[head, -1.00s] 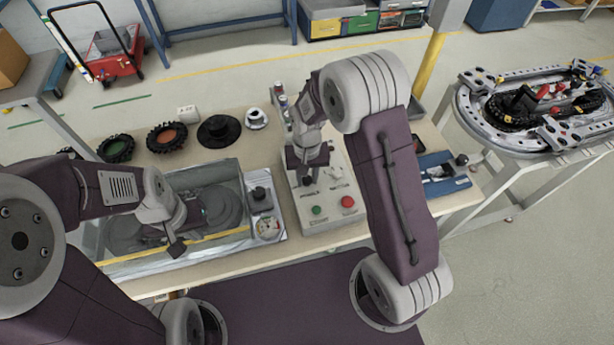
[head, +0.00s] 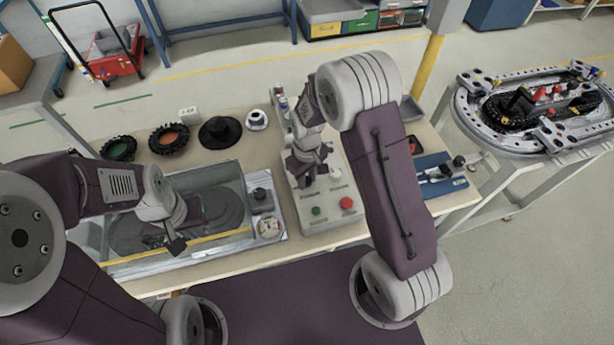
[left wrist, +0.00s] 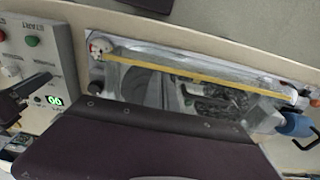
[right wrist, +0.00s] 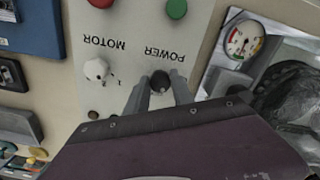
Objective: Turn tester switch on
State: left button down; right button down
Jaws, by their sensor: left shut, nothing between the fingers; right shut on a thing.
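The tester (head: 331,218) is a pale box on the table with a green button (head: 316,211) and a red button (head: 346,203). In the right wrist view, the black POWER switch (right wrist: 160,80) stands between the fingertips of my right gripper (right wrist: 158,92), which is shut on it. A white MOTOR knob (right wrist: 97,70) is beside it.
The metal tank (head: 240,240) with a yellow strip and a gauge (head: 268,227) stands left of the tester. Tyres (head: 168,138) and a black hat-shaped part (head: 219,132) lie behind. A blue tray (head: 440,178) is to the right. A ring track (head: 478,135) stands on a separate stand.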

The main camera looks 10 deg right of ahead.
aim_at(307, 180)
jog(key=n+p, duration=0.1)
jog(key=n, duration=0.4)
jog(key=shift+n, duration=0.3)
jog(key=n+p, duration=0.1)
jog(key=n, duration=0.4)
jog(key=shift+n, duration=0.4)
jog(key=c, duration=1.1)
grip_release()
notch_tip(307, 180, up, 9)
jog(key=shift+r+b, duration=0.1)
jog(key=shift+b, duration=0.25)
jog(key=shift+w, duration=0.1)
